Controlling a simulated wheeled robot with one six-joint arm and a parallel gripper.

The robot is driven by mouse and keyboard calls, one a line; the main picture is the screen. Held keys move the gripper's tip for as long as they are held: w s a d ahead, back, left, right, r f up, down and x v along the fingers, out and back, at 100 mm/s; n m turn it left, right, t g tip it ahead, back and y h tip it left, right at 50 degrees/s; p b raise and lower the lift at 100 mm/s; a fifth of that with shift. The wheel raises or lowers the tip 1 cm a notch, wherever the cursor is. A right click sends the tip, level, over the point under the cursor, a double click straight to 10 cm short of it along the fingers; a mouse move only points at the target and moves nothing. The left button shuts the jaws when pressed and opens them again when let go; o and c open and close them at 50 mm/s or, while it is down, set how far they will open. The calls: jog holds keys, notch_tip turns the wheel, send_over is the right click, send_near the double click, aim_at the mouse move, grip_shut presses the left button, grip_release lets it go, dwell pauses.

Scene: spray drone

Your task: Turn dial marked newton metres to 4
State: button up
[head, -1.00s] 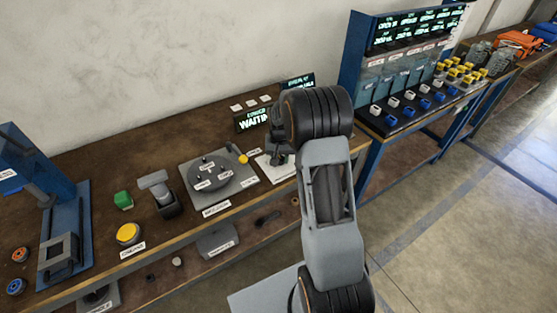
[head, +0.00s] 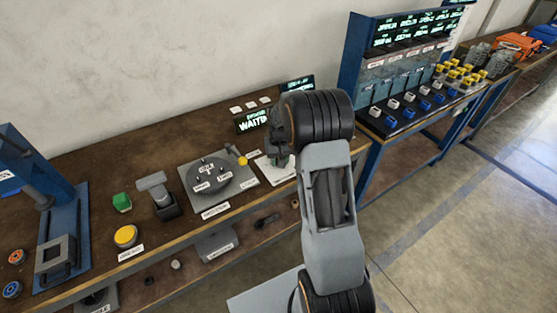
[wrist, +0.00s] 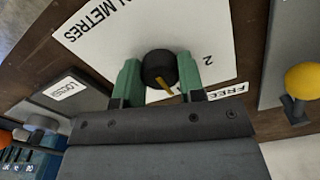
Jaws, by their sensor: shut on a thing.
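The dial (wrist: 158,68) is a black round knob with a yellow pointer line, on a white plate (wrist: 105,40) printed with "METRES", seen upside down in the wrist view. The yellow line points toward the lower right of that picture, on the side where "2" and "FREE" are printed. No 4 is legible. My gripper (wrist: 158,78) has its two green fingers on either side of the knob, shut on it. In the head view my gripper (head: 278,158) is over the white plate (head: 268,174) at the bench's right end, and my arm hides the dial.
A grey plate with a round dark fixture (head: 207,176) and a yellow-knobbed lever (head: 242,160) lies just left. A lit "WAITING" display (head: 254,121) stands behind. A yellow button (head: 125,236) and green block (head: 121,201) are farther left.

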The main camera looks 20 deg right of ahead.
jog(key=o, duration=0.9)
jog(key=shift+r, duration=0.1)
notch_tip(320, 180, up, 14)
jog(key=shift+f+b, duration=0.15)
jog(key=shift+b, duration=0.15)
jog(key=shift+w, duration=0.15)
jog(key=shift+s+a+r+n+t, duration=0.5)
jog(key=shift+s+a, duration=1.35)
jog(key=shift+s, duration=1.85)
jog(key=shift+s+a+r+n+t, duration=0.1)
jog(key=shift+s+a+n+t, duration=0.45)
jog(key=shift+s+a, duration=2.3)
jog(key=shift+s+a+r+n+t, duration=0.25)
jog(key=shift+s+a+t, duration=0.65)
jog(key=shift+s, duration=3.7)
